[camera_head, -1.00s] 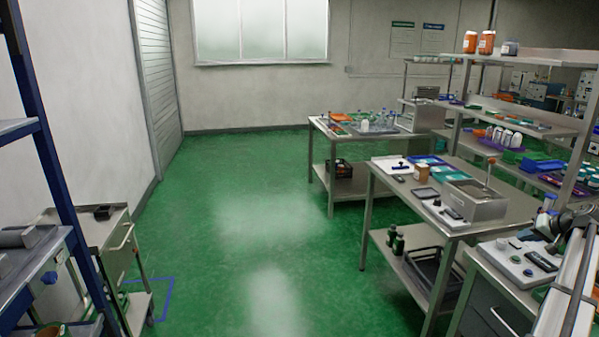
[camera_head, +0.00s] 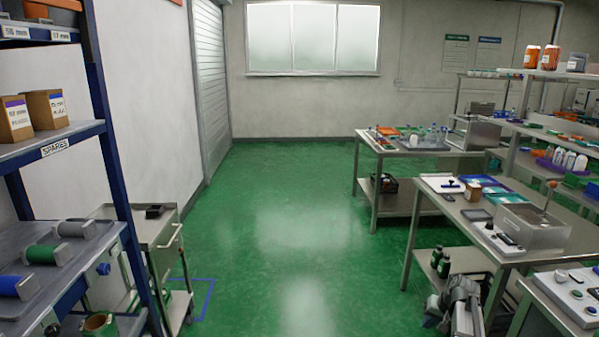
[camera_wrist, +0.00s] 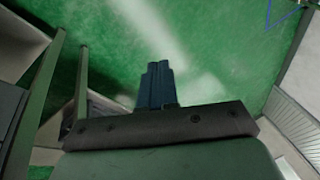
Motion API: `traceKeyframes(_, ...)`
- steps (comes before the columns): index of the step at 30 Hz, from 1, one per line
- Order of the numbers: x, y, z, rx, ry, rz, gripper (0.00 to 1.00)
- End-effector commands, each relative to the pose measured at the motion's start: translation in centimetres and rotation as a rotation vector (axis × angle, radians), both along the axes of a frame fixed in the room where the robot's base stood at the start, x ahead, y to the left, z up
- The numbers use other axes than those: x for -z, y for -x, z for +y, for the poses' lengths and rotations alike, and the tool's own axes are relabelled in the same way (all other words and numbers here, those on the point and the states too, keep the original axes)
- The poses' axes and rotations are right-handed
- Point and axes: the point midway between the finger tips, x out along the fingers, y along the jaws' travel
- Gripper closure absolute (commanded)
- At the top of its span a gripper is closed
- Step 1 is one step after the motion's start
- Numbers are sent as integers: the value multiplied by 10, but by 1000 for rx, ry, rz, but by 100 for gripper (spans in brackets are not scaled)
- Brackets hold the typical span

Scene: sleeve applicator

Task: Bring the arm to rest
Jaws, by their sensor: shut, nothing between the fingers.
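My gripper (camera_wrist: 158,69) shows in the wrist view, its two dark fingers together and empty. It hangs above the green floor, touching nothing that I can see. Part of my arm (camera_head: 462,308) shows at the bottom of the head view, close to the front of the steel table (camera_head: 448,228). The fingers cannot be made out clearly in the head view.
A blue-framed shelf (camera_head: 112,165) with boxes and rolls stands at left, a small steel cart (camera_head: 158,235) beside it. The green floor (camera_head: 290,210) between is clear.

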Motion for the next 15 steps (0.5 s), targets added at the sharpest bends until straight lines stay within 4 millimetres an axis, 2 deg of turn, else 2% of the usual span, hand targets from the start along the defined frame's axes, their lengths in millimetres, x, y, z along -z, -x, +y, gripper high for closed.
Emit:
traceKeyframes(1, 10, 8, 27, -26, 9, 20, 100)
traceKeyframes(3, 24, 15, 55, -54, 25, 49, 100)
traceKeyframes(8, 51, 37, 117, -123, 68, 108, 100)
traceKeyframes(15, 85, 81, 197, -231, 145, 184, 100)
